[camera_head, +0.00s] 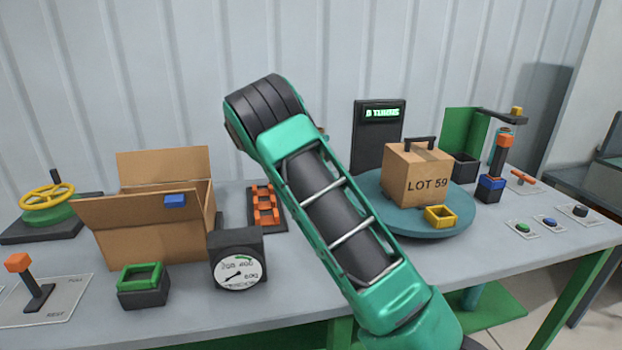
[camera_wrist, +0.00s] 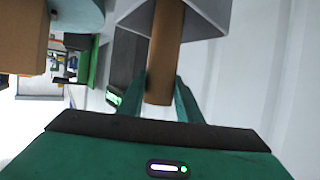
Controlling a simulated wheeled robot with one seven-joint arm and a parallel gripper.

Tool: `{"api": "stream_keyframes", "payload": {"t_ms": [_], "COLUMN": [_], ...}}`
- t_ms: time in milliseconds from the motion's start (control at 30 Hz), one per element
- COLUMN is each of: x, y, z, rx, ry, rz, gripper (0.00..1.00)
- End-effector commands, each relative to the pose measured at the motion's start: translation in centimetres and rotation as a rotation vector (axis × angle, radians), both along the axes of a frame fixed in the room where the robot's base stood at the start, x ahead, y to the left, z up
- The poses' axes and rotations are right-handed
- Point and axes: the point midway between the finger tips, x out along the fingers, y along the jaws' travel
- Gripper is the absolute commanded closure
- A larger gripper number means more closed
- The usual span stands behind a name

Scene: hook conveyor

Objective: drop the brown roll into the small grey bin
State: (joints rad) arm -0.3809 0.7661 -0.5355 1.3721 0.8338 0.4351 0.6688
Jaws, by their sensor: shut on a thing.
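In the wrist view my gripper (camera_wrist: 160,90) is shut on the brown roll (camera_wrist: 165,50), a long plain cylinder held between the green fingers. A grey, slant-sided shape with a pale edge, which looks like the small grey bin (camera_wrist: 203,18), is at the top of the wrist view. The roll's far part overlaps it in the picture; I cannot tell whether the roll is inside it or in front of it. The roll's far end is cut off by the frame. In the head view my arm hides the gripper and roll, and I see no such bin.
A carton marked LOT 59 (camera_head: 416,178) stands on a blue turntable (camera_head: 400,222) at the bench's right. An open cardboard box (camera_head: 150,238), a gauge (camera_head: 237,262) and a yellow handwheel (camera_head: 48,198) are on the left. A dark display (camera_head: 377,140) stands behind.

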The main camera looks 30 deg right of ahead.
Motion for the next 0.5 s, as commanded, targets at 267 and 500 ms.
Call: {"api": "stream_keyframes", "payload": {"t_ms": [267, 500], "x": [0.01, 0.02], "y": [0.02, 0.04], "z": [-0.10, -0.11], "rx": [0.000, 0.000], "ry": [0.000, 0.000], "rz": [0.000, 0.001], "gripper": [1.00, 0.46]}}
